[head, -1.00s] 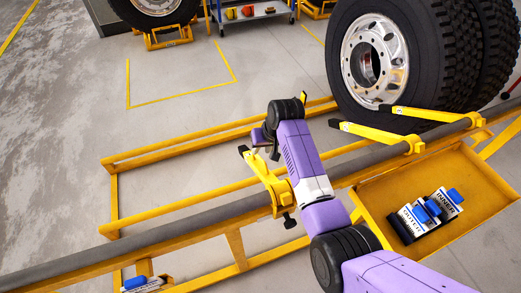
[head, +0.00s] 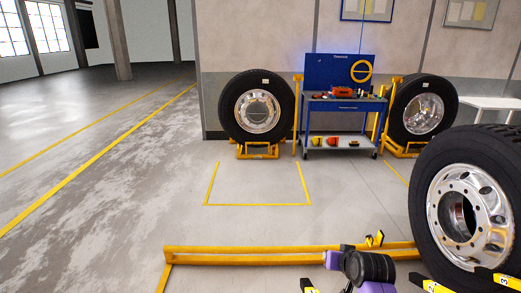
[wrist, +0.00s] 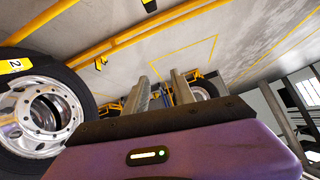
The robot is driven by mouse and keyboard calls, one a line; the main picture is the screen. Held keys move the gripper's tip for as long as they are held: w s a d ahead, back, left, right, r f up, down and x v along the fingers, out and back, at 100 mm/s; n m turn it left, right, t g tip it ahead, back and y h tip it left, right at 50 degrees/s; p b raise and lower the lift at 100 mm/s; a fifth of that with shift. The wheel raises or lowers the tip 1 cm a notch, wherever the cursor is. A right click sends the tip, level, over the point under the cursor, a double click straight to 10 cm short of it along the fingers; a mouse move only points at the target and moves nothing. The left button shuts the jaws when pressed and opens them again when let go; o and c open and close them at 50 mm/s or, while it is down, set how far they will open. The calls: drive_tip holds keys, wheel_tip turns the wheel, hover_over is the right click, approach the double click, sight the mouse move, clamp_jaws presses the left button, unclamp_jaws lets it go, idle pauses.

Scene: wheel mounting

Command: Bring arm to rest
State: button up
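My arm (head: 368,268), purple with a black joint, shows at the bottom edge of the head view. My gripper's fingers are not clear there. In the wrist view my gripper (wrist: 162,92) has two grey fingers standing apart, with an empty gap between them. Nothing is held. A large wheel with a silver rim (head: 460,213) stands to the right of my arm in the head view. Its rim also shows at the left of the wrist view (wrist: 38,118).
A yellow frame rail (head: 260,254) runs along the floor near my arm. Two wheels stand on yellow stands at the back, one left (head: 257,108) and one right (head: 422,113) of a blue tool cart (head: 341,105). The grey floor at left is free.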

drive_tip(key=s+a+r+t, duration=0.1)
drive_tip(key=s+r+t, duration=0.1)
drive_tip(key=s, duration=1.6)
drive_tip(key=s+a+r+n+t, duration=0.1)
drive_tip(key=s+r, duration=0.4)
drive_tip(key=s, duration=1.3)
drive_tip(key=s+a+r+t, duration=0.1)
drive_tip(key=s+r+t, duration=0.1)
drive_tip(key=s, duration=1.7)
drive_tip(key=shift+r+n+t, duration=0.3)
drive_tip(key=shift+r+n, duration=0.1)
drive_tip(key=shift+r, duration=0.3)
